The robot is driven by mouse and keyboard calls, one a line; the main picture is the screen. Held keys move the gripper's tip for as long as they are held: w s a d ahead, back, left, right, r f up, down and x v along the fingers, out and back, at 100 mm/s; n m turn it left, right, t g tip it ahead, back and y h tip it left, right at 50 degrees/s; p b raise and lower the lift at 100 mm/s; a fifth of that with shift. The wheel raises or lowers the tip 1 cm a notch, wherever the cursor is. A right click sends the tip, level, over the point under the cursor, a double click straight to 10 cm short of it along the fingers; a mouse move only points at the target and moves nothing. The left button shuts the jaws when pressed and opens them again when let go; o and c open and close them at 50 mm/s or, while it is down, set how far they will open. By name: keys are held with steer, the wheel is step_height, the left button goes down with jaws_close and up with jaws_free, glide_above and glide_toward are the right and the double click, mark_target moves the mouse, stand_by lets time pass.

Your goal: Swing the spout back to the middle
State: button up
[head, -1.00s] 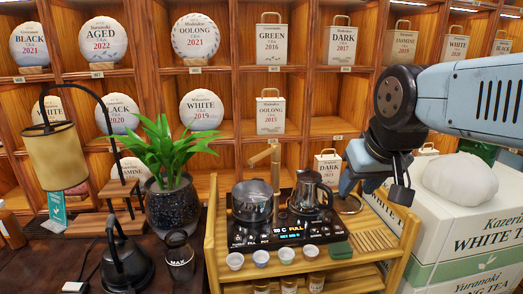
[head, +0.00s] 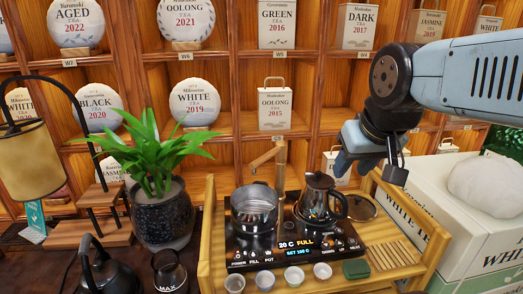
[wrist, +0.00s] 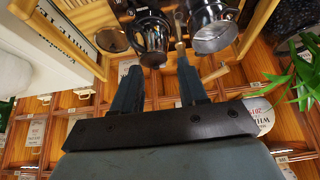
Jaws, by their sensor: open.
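The tan spout (head: 266,156) sits on an upright post (head: 281,172) behind the tea stove (head: 290,240). It points left and slightly down, with its end above the back of the open steel pot (head: 254,208). In the wrist view the spout (wrist: 215,73) shows to the right of the fingers, near the pot (wrist: 213,32). My gripper (head: 350,152) is right of the spout, above and behind the kettle (head: 318,198). In the wrist view my gripper (wrist: 158,70) has its fingers apart with nothing between them.
The kettle stands close to the post on its right. Several small cups (head: 294,276) line the stove's front. A leafy plant (head: 160,165) is at left, white boxes (head: 450,215) at right. Shelves (head: 235,145) of tea cakes stand behind.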

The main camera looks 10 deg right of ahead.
steer(key=shift+o, duration=0.4)
steer(key=shift+w+a, duration=0.1)
step_height(320, 180, up, 3)
steer(key=m+g+y, duration=0.2)
steer(key=m+g, duration=0.2)
steer(key=m, duration=0.5)
glide_above(266, 155)
steer(key=s+d, duration=0.2)
steer(key=x, duration=1.3)
steer(key=shift+w+d+f, duration=0.1)
steer(key=shift+d+f, duration=0.15)
steer(key=shift+f, duration=0.05)
steer(key=shift+c, duration=0.4)
jaws_close()
